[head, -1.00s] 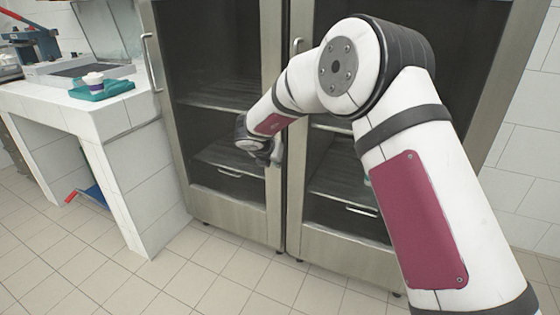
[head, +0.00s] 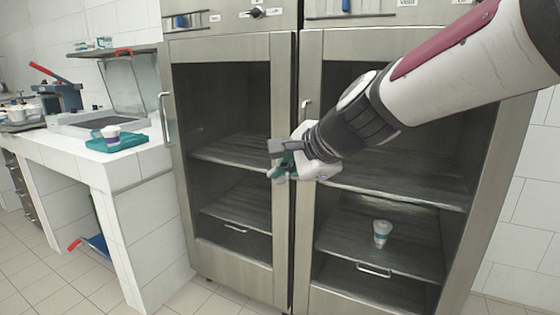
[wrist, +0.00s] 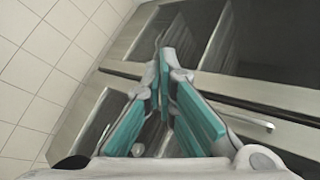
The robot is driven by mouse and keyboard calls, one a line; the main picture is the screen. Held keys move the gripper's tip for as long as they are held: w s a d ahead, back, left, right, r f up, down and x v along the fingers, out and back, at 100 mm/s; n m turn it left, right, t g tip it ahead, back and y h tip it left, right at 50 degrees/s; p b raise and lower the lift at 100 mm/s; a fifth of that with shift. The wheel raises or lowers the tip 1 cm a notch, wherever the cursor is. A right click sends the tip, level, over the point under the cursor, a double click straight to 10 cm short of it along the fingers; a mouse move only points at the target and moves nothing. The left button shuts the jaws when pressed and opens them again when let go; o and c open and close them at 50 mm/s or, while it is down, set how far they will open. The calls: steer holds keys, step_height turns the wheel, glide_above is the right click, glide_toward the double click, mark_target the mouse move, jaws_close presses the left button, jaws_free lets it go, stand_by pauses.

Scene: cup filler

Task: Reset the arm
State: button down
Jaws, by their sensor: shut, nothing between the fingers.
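My gripper (head: 279,172) is in front of the middle of the steel cabinet (head: 284,200), near the seam between its two glass doors. In the wrist view my gripper (wrist: 164,75) shows its teal finger pads drawn together at the tips, with nothing between them. My arm comes in from the upper right of the head view. I cannot tell from the head view how far the fingertips are from the cabinet front.
A cup (head: 382,233) stands on a lower shelf in the right side of the cabinet. At left, a white tiled counter (head: 100,172) holds a teal tray (head: 128,141) with a cup (head: 110,134). Tiled floor lies in front.

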steer(key=s+d+f+n+g+h, duration=0.25)
steer(key=s+d+n, duration=0.3)
steer(key=s, duration=0.65)
steer(key=s+d+f+n+g+h+p, duration=0.1)
steer(key=s+d+f+n+g, duration=0.25)
steer(key=s+d, duration=0.65)
steer(key=s+d+f+n+g+h, duration=0.25)
steer(key=s+n, duration=0.25)
steer(key=s, duration=1)
step_height(320, 180, up, 25)
steer(key=t+p, duration=0.4)
steer(key=p, duration=1.9)
steer(key=shift+w+d+f, duration=0.2)
steer(key=shift+d, duration=0.15)
steer(key=shift+t, duration=0.25)
